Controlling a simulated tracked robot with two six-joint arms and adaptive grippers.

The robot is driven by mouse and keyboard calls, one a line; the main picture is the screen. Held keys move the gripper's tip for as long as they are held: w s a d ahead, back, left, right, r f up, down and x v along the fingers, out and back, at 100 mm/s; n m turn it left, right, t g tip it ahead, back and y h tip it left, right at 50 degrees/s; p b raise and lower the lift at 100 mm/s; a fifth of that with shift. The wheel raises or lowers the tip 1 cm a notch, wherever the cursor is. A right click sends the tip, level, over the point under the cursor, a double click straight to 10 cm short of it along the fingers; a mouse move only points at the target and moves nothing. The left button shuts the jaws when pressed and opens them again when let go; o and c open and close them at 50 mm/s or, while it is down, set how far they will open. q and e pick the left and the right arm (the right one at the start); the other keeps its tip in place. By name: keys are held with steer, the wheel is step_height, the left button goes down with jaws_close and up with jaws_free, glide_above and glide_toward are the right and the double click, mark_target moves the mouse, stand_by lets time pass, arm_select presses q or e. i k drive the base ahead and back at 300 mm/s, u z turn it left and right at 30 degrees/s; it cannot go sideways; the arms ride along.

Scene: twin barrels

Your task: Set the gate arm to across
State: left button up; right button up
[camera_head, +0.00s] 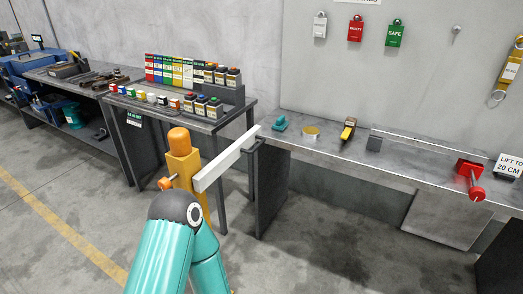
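The gate arm (228,160) is a white bar on an orange post (182,158) with a rounded orange top. The bar slants from the post up and right, and its far end is beside a dark bracket (255,146) at the bench corner. I cannot tell whether they touch. A small orange knob (164,184) sticks out at the left of the post. A teal arm of mine with a dark joint rises in front of the post and hides its lower part. Neither of my grippers shows.
A grey bench (400,165) on the right holds a red clamp-like device (470,180) and small items. A table (190,118) behind the post carries several coloured boxes. Tags (356,30) hang on the wall panel. Open floor (60,230) lies at the left.

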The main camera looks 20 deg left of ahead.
mark_target(203, 179)
steer(key=u, duration=0.1)
steer(key=i, duration=0.95)
steer(key=z, duration=0.05)
